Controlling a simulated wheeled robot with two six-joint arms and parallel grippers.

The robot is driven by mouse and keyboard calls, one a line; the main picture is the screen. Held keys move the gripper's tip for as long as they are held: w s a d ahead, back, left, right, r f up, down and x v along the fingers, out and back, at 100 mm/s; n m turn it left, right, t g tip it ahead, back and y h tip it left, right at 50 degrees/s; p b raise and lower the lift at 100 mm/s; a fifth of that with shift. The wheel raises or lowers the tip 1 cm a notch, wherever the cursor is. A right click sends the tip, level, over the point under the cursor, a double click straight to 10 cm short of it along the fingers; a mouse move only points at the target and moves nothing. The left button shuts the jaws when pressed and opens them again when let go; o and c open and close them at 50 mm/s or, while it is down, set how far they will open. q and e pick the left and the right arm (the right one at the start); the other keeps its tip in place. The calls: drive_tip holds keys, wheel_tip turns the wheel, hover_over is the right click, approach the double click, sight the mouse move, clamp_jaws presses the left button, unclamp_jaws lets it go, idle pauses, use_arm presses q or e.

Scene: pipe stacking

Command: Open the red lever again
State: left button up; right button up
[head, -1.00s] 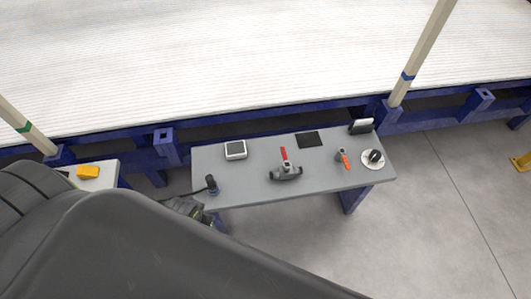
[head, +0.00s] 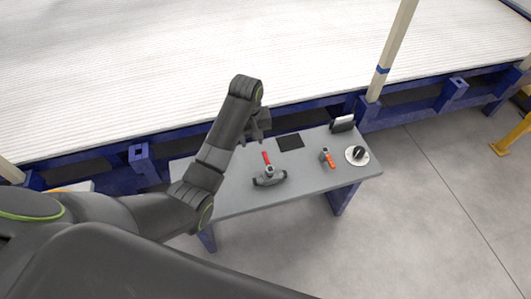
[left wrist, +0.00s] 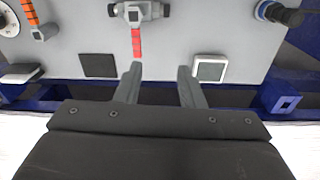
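The red lever (head: 266,158) sits on a grey valve fitting (head: 270,177) on the grey table. In the left wrist view the red lever (left wrist: 137,42) points from the valve (left wrist: 139,12) toward my gripper. My left gripper (head: 254,138) hangs above the table's back edge, just behind the lever in the head view. In the left wrist view its two fingers (left wrist: 160,70) are apart with nothing between them; the lever's tip is near one fingertip, but I cannot tell if they touch. My right gripper is not in view.
On the grey table (head: 315,177) are a dark square pad (head: 290,142), an orange-handled valve (head: 328,158), a round white dial (head: 357,155) and a small screen (head: 342,123). The left wrist view also shows a white-framed device (left wrist: 209,68) and a black knob (left wrist: 278,13).

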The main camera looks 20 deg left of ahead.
use_arm(q)
wheel_tip(320, 180, up, 5)
hover_over(266, 156)
drive_tip(key=shift+n+g, duration=0.3)
drive_tip(key=shift+n, duration=0.1)
wheel_tip(266, 156, down, 16)
drive_tip(key=b, duration=0.3)
drive_tip(key=shift+s+f, duration=0.1)
drive_tip(key=shift+f, duration=0.75)
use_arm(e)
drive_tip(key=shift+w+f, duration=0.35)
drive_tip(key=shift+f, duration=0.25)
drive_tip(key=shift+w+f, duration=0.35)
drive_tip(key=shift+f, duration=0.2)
use_arm(q)
drive_tip(key=shift+c, duration=0.2)
clamp_jaws()
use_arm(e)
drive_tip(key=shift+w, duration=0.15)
